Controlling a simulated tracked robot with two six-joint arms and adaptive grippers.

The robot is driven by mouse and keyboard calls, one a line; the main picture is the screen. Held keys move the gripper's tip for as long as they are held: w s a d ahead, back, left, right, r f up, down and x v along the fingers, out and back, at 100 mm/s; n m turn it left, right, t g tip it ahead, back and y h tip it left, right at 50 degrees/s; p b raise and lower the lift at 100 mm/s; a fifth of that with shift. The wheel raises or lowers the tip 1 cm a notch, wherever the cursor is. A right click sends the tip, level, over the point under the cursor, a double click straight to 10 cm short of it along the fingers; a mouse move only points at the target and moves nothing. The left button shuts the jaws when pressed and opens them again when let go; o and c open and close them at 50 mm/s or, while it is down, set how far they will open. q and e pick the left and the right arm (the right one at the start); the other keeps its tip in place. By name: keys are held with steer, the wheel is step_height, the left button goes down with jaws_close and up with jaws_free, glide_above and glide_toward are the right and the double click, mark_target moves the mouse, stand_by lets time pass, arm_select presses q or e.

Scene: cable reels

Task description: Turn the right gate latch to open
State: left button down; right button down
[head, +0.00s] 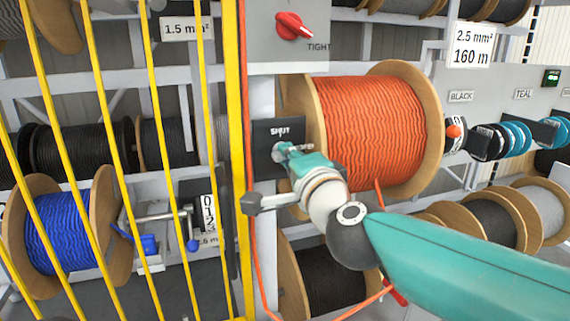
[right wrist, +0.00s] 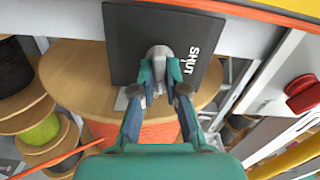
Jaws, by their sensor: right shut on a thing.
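The latch plate (head: 264,131) is a dark square marked SHUT on the post beside the yellow gate (head: 152,75). It shows large in the right wrist view (right wrist: 128,40). A grey latch knob (right wrist: 158,52) sticks out from the middle of the plate. My right gripper (head: 284,150) reaches the plate from the right in the head view. Its two teal fingers (right wrist: 160,76) are shut on the knob, one on each side, and hide part of it. The gripper and wrist cover the lower right of the plate. My left gripper is not in view.
A large orange cable reel (head: 372,130) stands just right of the plate, close to my right wrist. A red switch (head: 294,26) marked TIGHT sits above. A blue reel (head: 60,232) shows behind the yellow bars at left. An orange cable (head: 257,262) hangs below the plate.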

steer(key=shift+a+f+m, duration=0.1)
steer(key=shift+f+m, duration=0.25)
steer(key=shift+m, duration=0.45)
steer(key=shift+b, duration=0.3)
steer(key=c, duration=1.3)
jaws_free()
steer(key=shift+o, duration=0.5)
steer(key=shift+r, duration=0.1)
steer(key=shift+r, duration=0.1)
steer(key=shift+s, duration=0.1)
steer(key=v, duration=1.2)
